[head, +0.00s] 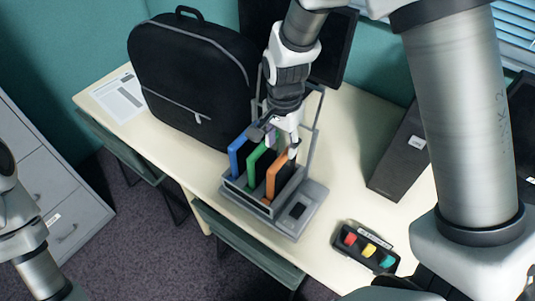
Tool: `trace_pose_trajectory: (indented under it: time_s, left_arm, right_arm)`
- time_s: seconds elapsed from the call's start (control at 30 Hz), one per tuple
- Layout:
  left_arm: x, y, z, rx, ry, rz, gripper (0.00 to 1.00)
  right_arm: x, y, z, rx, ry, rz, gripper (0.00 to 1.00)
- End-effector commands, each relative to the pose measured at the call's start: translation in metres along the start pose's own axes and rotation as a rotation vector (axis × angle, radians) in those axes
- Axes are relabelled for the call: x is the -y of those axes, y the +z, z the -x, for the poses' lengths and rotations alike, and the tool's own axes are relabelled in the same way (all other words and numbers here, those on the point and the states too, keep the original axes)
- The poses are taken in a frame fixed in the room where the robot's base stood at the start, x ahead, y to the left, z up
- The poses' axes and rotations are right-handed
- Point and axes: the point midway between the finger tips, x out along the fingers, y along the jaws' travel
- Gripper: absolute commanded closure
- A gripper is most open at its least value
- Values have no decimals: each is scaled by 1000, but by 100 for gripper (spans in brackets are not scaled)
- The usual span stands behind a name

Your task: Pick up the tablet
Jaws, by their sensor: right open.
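Three upright slabs that look like tablets stand in a grey slotted dock (300,209) on the desk: a blue-edged one (239,157), a green-edged one (259,162) and an orange-edged one (278,178). I cannot tell which is the tablet meant. My right gripper (276,144) is open and points down at the top of the dock, over the green and orange slabs. Its fingers hide part of their upper edges, and I cannot tell whether they touch. My left arm shows at the lower left; its gripper is out of view.
A large black backpack (185,75) stands behind the dock on the left. A dark screen stands behind my right arm. A black box (402,155) stands to the right, and a box with coloured buttons (364,249) near the front edge. A paper sheet (119,97) lies far left.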

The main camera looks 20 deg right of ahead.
Motion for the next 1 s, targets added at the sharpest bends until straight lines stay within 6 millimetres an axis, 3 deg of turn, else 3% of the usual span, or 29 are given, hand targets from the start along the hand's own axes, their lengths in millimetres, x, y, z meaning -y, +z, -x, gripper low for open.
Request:
trace_pose_trajectory:
  time_s: [0.27,0.53,0.77,0.93,1.0]
  left_arm:
    - [0,2,2,4,0,0,19]
    - [0,1,8,3,0,0,19]
    - [0,1,8,3,0,0,19]
    - [0,1,8,3,0,0,19]
    - [0,1,8,3,0,0,19]
  right_arm:
    - [-1,0,-28,0,1,1,50]
    - [-2,1,-72,0,1,1,50]
    - [-2,0,-77,-2,-2,1,50]
    - [-2,0,-77,-2,-2,1,100]
    - [-2,0,-77,-2,-2,1,100]
